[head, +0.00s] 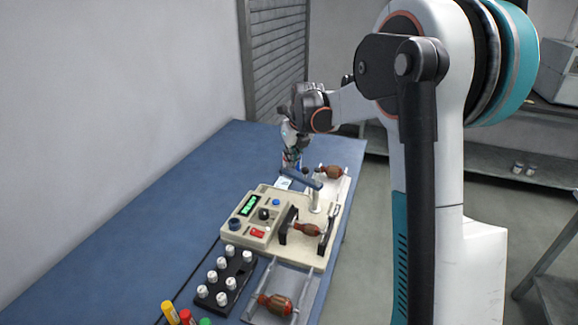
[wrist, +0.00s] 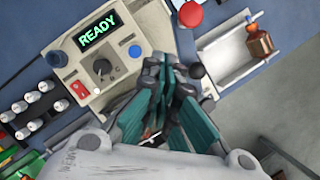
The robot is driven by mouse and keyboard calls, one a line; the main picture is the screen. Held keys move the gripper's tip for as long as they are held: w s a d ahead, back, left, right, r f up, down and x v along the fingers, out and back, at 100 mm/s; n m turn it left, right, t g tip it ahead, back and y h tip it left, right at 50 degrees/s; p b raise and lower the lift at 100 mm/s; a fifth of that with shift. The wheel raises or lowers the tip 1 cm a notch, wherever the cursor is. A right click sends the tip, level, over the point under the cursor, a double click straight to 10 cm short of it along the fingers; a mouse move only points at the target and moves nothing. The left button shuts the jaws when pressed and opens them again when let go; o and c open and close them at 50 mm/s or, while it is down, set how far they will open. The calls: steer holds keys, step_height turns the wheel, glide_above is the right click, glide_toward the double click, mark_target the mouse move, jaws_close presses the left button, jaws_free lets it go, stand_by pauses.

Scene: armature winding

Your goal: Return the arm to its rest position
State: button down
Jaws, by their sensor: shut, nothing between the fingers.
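My arm (head: 345,104) reaches out over the blue table (head: 130,225). My gripper (head: 291,158) is small and partly hidden in the head view, above the far end of the winding machine (head: 262,208). In the wrist view my gripper (wrist: 172,82) has its teal fingers together, with nothing seen between them. The fingers hang over the machine, to the right of its control panel in that view. The panel display (wrist: 97,34) reads READY. An armature (head: 305,230) sits on the machine, between dark supports.
Another armature (head: 333,172) lies in the far tray, and one (head: 280,304) lies in the near tray. A black rack (head: 236,280) holds several white spools. Coloured tubes (head: 170,311) stand at the front. A shutter (head: 277,60) is behind. The table's left side is clear.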

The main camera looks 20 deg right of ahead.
steer(key=shift+s+r, duration=0.25)
steer(key=shift+r, duration=0.35)
steer(key=s+a+r+n+t, duration=0.1)
steer(key=s+a+r+n, duration=0.3)
steer(key=s+n, duration=0.45)
steer(key=s+a+r+n, duration=0.5)
steer(key=s+n, duration=0.3)
steer(key=s, duration=0.2)
steer(key=s+a+f+n+t, duration=0.1)
steer(key=s+a+f+n, duration=0.1)
steer(key=s+n, duration=0.7)
steer(key=s+a+f+n, duration=0.2)
steer(key=s+f+n, duration=0.1)
steer(key=s+n, duration=0.6)
steer(key=shift+a+f+n+t, duration=0.15)
steer(key=shift+a+n+t, duration=0.25)
steer(key=shift+n, duration=0.25)
